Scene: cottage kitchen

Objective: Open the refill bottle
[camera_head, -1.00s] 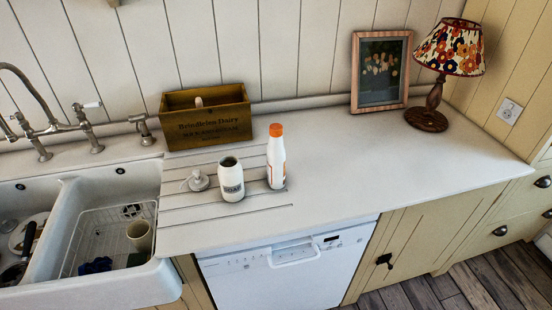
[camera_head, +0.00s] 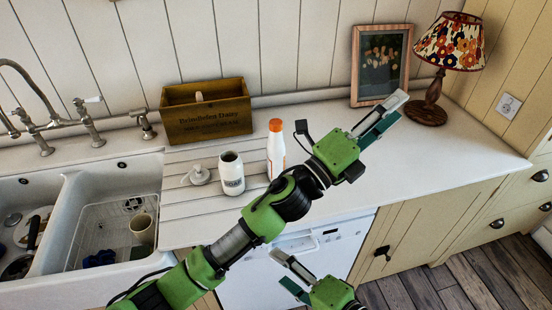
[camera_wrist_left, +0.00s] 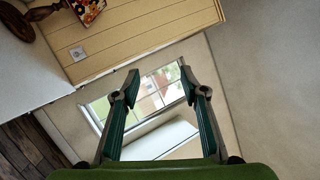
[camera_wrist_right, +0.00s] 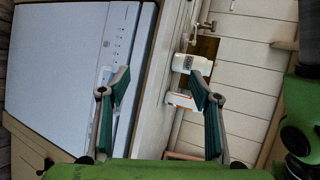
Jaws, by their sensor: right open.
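The refill bottle (camera_head: 275,158) is white with an orange cap (camera_head: 275,125) and stands upright on the counter. The cap is on. Part of its lower body is hidden by my left arm. My left gripper (camera_head: 392,108) is open and empty above the counter, to the right of the bottle, pointing toward the lamp. My right gripper (camera_head: 282,268) is open and empty in front of the dishwasher, nearer than the bottle. In the right wrist view, the bottle (camera_wrist_right: 179,101) shows between and beyond the open fingers.
An open white jar (camera_head: 232,175) stands left of the bottle, with a white pump top (camera_head: 199,175) beside it. A wooden box (camera_head: 206,110) stands behind. A picture frame (camera_head: 380,65) and a lamp (camera_head: 450,45) stand at the back right. The sink (camera_head: 70,205) is at left.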

